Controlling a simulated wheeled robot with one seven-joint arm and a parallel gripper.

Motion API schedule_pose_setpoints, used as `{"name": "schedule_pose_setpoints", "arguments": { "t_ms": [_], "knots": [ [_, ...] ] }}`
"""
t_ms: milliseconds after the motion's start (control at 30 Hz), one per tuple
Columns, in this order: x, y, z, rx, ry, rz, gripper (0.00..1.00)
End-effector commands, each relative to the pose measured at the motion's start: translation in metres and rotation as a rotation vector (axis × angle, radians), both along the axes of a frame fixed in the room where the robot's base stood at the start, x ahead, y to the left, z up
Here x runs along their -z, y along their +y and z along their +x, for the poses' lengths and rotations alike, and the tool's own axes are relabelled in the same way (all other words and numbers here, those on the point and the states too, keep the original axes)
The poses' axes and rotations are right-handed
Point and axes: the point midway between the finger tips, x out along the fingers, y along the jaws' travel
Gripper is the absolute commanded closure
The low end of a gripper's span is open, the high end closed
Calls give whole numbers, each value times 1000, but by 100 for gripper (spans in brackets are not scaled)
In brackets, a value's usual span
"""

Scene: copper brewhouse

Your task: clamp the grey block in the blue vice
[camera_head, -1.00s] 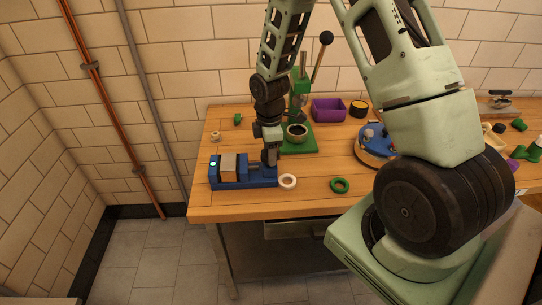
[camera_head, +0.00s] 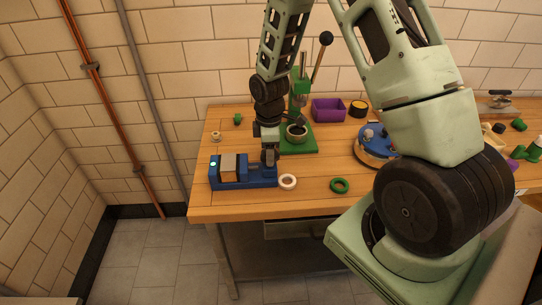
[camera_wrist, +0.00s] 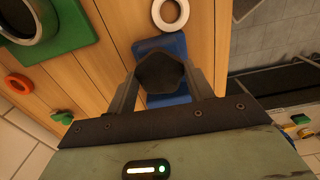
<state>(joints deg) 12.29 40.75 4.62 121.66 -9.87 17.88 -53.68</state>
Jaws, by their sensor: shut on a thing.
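The blue vice (camera_head: 258,183) lies at the front left of the bench, and its blue body also shows in the wrist view (camera_wrist: 160,44). The grey block (camera_head: 228,166) stands upright between its jaws, with no clear gap on either side at this size. A small green light shows on the vice's left end. My gripper (camera_head: 269,162) is at the vice's right end, pointing down. In the wrist view, my gripper (camera_wrist: 165,80) is shut on a dark, many-sided knob (camera_wrist: 161,72), which appears to be the vice's handle. The block is hidden in the wrist view.
A green press (camera_head: 300,146) stands behind my gripper. A purple bin (camera_head: 328,110) and a blue round fixture (camera_head: 375,140) are beyond.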

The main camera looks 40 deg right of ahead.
Motion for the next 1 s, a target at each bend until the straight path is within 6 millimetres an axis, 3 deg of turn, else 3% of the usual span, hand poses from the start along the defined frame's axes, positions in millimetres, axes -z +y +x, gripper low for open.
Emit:
{"name": "schedule_pose_setpoints", "arguments": {
  "t_ms": [67,100,133,467,1000],
  "knots": [
    [0,0,0,143,0,0,99],
    [0,0,0,148,0,0,39],
    [0,0,0,145,1,1,32],
    [-2,0,0,140,1,1,32],
    [-59,-1,0,138,1,1,32]
  ]
}}
